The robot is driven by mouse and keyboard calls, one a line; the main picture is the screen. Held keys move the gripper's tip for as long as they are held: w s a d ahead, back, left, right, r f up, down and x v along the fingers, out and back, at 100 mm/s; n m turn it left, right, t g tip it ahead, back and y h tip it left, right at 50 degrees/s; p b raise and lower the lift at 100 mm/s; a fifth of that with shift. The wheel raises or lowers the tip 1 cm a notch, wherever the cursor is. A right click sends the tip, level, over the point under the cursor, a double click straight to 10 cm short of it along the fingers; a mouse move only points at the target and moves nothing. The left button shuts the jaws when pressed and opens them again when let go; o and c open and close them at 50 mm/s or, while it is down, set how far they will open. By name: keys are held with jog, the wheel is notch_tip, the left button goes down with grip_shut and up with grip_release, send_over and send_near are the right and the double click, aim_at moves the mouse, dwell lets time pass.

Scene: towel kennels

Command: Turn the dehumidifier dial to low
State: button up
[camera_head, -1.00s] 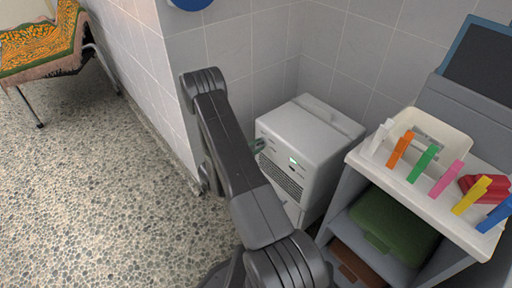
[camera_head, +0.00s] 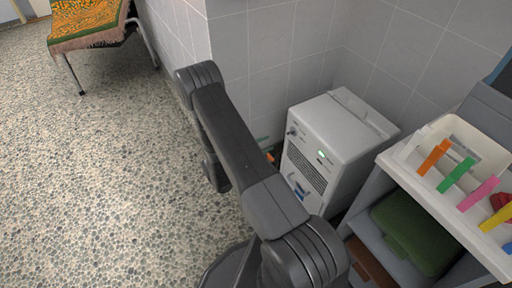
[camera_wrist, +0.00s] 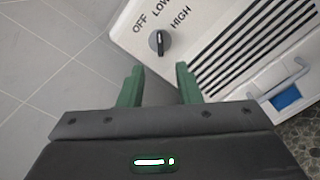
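The dehumidifier (camera_head: 345,128) is a white box against the tiled wall, with a lit green display and a dark grille. Its dial (camera_wrist: 159,42) is a small dark knob in the wrist view, with the labels OFF, LOW and HIGH around its upper side. The pale mark on the knob points up in the picture, roughly at LOW. In the wrist view my gripper (camera_wrist: 160,86) is open, its two green fingers apart and empty. The dial lies beyond the fingertips, not between them. In the head view my arm hides most of the gripper.
A grey cart (camera_head: 372,226) stands close to the right of the dehumidifier, with coloured clips and a white tray on top and a green folded towel (camera_head: 415,232) below. A tiled wall corner stands behind my arm.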

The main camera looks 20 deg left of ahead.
aim_at(289, 134)
jog(key=shift+v, duration=1.9)
jog(key=b+x, duration=0.2)
jog(key=x, duration=1.2)
jog(key=shift+d, duration=0.1)
jog(key=shift+s+r+p, duration=0.1)
jog(key=shift+p, duration=0.2)
jog(key=shift+b, duration=0.35)
